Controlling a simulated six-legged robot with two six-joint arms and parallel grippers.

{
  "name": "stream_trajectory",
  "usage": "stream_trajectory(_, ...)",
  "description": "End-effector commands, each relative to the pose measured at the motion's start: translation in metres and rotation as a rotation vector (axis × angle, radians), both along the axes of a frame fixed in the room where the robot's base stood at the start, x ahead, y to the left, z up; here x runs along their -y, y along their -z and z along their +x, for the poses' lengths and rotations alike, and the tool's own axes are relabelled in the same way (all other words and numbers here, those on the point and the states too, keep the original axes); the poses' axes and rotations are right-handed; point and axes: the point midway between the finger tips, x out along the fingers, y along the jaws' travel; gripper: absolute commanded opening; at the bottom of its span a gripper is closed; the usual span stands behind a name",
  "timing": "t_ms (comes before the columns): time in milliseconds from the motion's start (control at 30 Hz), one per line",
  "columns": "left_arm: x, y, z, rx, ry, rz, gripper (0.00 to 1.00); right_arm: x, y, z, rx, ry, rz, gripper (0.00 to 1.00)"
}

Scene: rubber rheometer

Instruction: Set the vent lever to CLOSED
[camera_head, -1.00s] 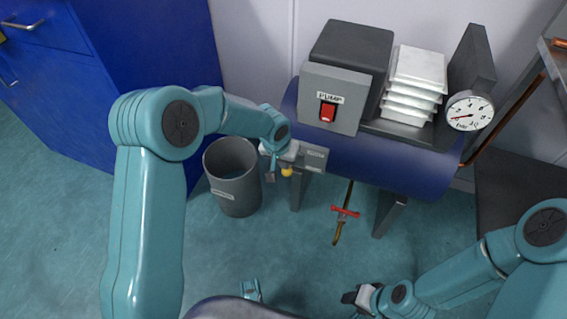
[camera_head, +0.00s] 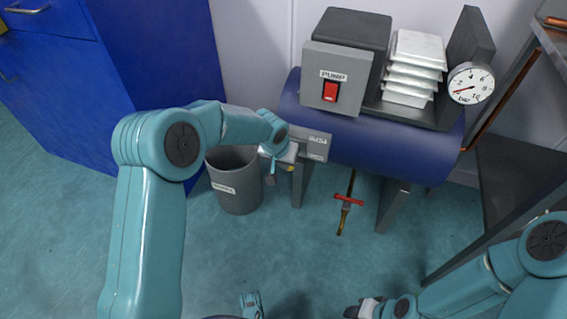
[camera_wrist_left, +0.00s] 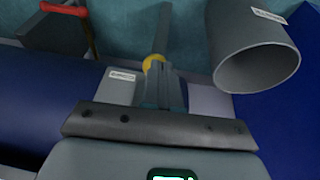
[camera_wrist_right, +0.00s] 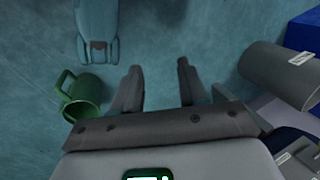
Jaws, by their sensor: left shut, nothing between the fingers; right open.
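A grey plate with small white labels (camera_head: 313,144) is on the left end of the blue tank (camera_head: 380,150); its label text is too small to read. A yellow knob (camera_head: 290,168), apparently the vent lever's end, shows just below and left of the plate. In the left wrist view the knob (camera_wrist_left: 154,62) is right at the tips of my left gripper (camera_wrist_left: 158,72). That gripper is shut with nothing between its fingers; I cannot tell whether it touches the knob. The lever's position is mostly hidden by the gripper. My right gripper (camera_wrist_right: 158,82) is open and empty, low above the floor.
A grey bin (camera_head: 235,180) stands left of the tank. A red-handled valve (camera_head: 349,200) hangs below it. A pump box with a red switch (camera_head: 331,92) and a gauge (camera_head: 471,84) are on top. A green mug (camera_wrist_right: 84,92) shows in the right wrist view. A shelf frame is at right.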

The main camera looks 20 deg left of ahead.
Motion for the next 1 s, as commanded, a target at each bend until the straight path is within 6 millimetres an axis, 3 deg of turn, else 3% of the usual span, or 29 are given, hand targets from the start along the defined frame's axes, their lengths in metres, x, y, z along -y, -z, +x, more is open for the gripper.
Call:
stream_trajectory(33, 0.000, 0.010, 0.000, 0.000, 0.000, 0.000, 0.00, 0.001, 0.010, 0.001, 0.002, 0.005, -0.001, 0.43)
stream_trajectory(400, 0.000, 0.035, 0.001, 0.001, -0.001, 0.000, 0.00, 0.006, 0.031, 0.006, 0.011, 0.023, -0.004, 0.43)
stream_trajectory(1000, 0.000, 0.047, -0.001, -0.002, 0.000, -0.001, 0.00, 0.007, 0.040, 0.013, 0.033, 0.028, -0.009, 0.43)
